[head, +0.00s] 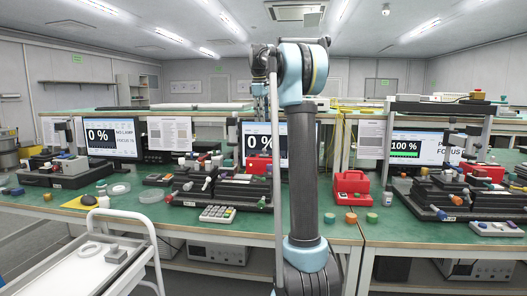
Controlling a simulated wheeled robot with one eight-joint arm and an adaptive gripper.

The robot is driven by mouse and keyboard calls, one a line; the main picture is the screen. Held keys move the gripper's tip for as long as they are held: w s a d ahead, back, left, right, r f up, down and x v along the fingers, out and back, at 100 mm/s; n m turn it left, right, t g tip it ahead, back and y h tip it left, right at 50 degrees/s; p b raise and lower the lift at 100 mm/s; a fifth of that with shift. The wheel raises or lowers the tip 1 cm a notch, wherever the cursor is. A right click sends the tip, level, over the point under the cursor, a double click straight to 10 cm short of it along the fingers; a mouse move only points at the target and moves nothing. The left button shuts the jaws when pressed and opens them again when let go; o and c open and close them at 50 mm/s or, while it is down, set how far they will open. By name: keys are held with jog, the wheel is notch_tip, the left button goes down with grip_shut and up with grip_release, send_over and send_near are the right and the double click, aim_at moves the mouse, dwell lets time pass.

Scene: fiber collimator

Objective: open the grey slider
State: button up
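My arm rises through the middle of the head view and bends at the top. It covers part of the middle station, and I cannot make out my gripper's fingers. I cannot single out a grey slider at this size. Three black fiber stations with small coloured and grey parts stand on the green benches: a left one (72,181), a middle one (243,192) partly behind my arm, and a right one (437,196).
Monitors behind the stations read 0 % at left (113,137), 0 % in the middle and 100 % at right (408,140). A white cart (150,238) stands front left. A red case (351,186) and a keypad (217,214) lie on the bench (330,228).

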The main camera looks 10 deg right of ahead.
send_near(264, 152)
jog(key=w+f, duration=0.1)
jog(key=f, duration=0.4)
jog(key=w+d+f, duration=0.1)
jog(key=f, duration=0.1)
jog(key=shift+w+f, duration=0.3)
jog(key=shift+f, duration=0.05)
grip_shut()
